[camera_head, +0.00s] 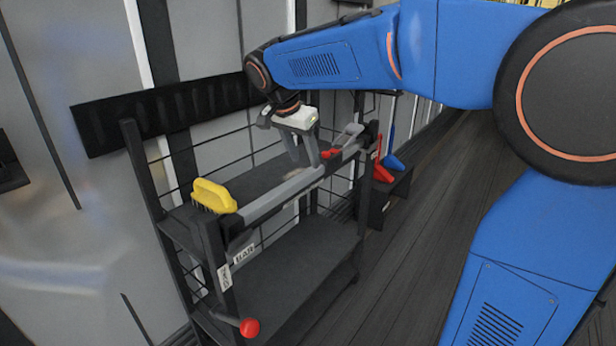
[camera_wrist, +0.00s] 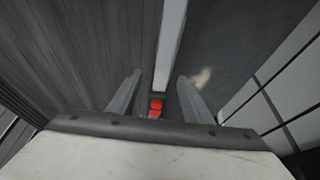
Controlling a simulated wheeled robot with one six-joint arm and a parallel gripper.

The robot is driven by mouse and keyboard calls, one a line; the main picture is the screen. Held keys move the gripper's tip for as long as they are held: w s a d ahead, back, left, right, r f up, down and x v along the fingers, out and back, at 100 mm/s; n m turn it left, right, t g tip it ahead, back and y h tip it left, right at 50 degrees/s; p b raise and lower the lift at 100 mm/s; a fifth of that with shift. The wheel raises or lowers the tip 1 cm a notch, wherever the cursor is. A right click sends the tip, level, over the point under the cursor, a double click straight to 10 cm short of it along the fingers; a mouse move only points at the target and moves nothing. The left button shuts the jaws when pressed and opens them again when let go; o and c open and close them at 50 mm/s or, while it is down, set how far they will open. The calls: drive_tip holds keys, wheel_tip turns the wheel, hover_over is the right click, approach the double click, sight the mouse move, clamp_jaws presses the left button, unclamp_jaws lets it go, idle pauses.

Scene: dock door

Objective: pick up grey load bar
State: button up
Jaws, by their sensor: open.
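The grey load bar (camera_head: 278,198) lies along the front edge of the rack's top shelf, running from the near left to the far right. A red part (camera_head: 330,153) sits on it toward the far end. My gripper (camera_head: 305,163) is above the bar, fingers pointing down and open. In the wrist view the bar (camera_wrist: 170,40) runs up the picture ahead of my gripper (camera_wrist: 159,80), and the red part (camera_wrist: 156,107) shows between the fingers. I cannot tell how far the fingertips reach down beside the bar.
A yellow brush (camera_head: 214,195) stands on the shelf by the bar's near end. The black rack (camera_head: 295,262) has a lower shelf that is empty where seen, and a red ball knob (camera_head: 250,327) at its front. A red tool (camera_head: 382,168) and a blue tool (camera_head: 391,150) stand beyond it.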

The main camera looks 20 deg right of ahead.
sight(307, 172)
drive_tip(key=shift+a+x, duration=0.15)
drive_tip(key=shift+x, duration=1.45)
drive_tip(key=shift+a+x, duration=0.2)
drive_tip(key=shift+x, duration=1.4)
drive_tip(key=shift+w+f, duration=0.1)
clamp_jaws()
